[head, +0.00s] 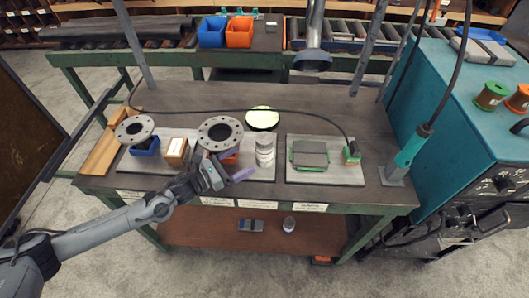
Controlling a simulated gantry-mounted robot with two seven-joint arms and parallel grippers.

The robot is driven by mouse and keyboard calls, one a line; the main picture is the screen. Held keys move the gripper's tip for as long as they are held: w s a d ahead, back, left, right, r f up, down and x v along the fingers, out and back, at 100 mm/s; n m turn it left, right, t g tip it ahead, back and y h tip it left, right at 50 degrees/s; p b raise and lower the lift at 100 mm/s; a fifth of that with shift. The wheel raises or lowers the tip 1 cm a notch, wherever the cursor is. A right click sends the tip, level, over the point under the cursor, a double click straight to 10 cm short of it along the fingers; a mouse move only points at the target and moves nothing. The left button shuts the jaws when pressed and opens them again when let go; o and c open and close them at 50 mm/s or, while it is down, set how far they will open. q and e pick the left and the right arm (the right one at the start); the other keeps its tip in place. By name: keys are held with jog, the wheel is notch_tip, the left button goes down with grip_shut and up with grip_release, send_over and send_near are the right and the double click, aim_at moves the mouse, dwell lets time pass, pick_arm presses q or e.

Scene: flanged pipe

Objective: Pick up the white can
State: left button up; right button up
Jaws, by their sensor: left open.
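A white can (265,151) stands upright on a light mat on the workbench, right of the larger pipe flange (220,133). My left gripper (222,178) reaches in from the lower left over the bench's front edge. It is open, in front of the flange and left of the can, apart from the can in the picture. A purple piece (243,175) shows at the gripper's right side; I cannot tell whether it is part of the gripper. My right gripper is not in view.
The bench's back right is mostly clear.

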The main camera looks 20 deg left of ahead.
aim_at(264, 149)
pick_arm(q)
jog(key=x, duration=0.9)
jog(key=shift+w+d+f+b, duration=0.15)
jog(key=shift+w+d+b, duration=0.1)
jog(key=shift+d+b, duration=0.1)
jog(key=c, duration=1.3)
